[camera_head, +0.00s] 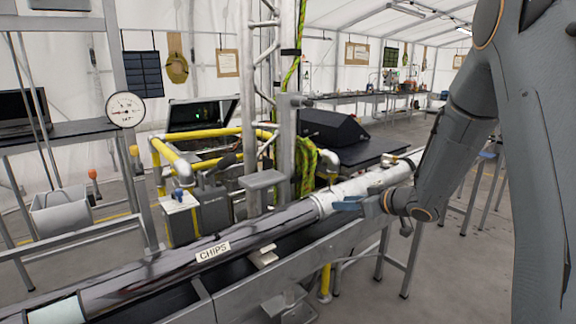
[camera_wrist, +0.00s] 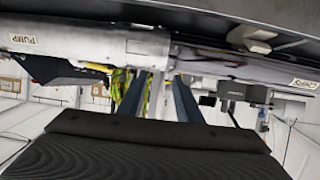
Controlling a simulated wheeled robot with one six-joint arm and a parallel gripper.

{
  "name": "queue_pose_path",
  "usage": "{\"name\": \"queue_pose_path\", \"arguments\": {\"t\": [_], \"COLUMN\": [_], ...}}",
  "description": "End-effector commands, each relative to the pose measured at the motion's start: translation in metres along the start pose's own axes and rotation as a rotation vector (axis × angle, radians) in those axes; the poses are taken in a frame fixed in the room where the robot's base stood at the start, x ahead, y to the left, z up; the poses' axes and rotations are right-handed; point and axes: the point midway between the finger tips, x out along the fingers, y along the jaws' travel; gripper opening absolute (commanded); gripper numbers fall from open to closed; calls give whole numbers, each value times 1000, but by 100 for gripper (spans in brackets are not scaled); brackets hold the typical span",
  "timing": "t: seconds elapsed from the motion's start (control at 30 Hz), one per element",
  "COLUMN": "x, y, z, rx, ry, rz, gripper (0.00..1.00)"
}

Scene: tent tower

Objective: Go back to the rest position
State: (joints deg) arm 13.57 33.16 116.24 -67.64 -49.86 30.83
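My gripper (camera_head: 346,204) is at the right of the middle in the head view, with its blue fingers pointing left. It appears in front of or just above the long metal pipe (camera_head: 368,184); I cannot tell the exact gap. In the wrist view my gripper (camera_wrist: 155,88) shows two blue fingers spread apart, with nothing held between them. The wrist view is upside down, and a pipe section labelled PUMP (camera_wrist: 60,42) crosses its top. My grey arm comes down from the upper right of the head view.
The pipe, with a CHIPS label (camera_head: 213,252), runs along a metal trough (camera_head: 240,285). Yellow railing (camera_head: 165,158), a round gauge (camera_head: 125,110) and a lattice mast (camera_head: 287,90) stand behind it. A dark box (camera_head: 333,127) sits beyond. Open floor (camera_head: 455,260) shows at lower right.

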Motion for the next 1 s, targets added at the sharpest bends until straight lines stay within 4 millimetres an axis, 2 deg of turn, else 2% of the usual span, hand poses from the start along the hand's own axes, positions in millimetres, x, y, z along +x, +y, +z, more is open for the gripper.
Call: {"name": "queue_pose_path", "arguments": {"t": [0.37, 0.57, 0.67, 0.77, 0.9, 1.0], "x": [-20, -49, -73, -110, -169, -200], "y": [9, 6, -4, -30, -90, -132], "z": [9, 29, 47, 75, 119, 141], "rx": [30, 84, 131, 209, 347, 431], "ry": [-119, -252, -353, -501, -727, -850], "rz": [186, 320, 392, 456, 483, 462], "gripper": [32, 32, 32, 32, 32, 32]}}
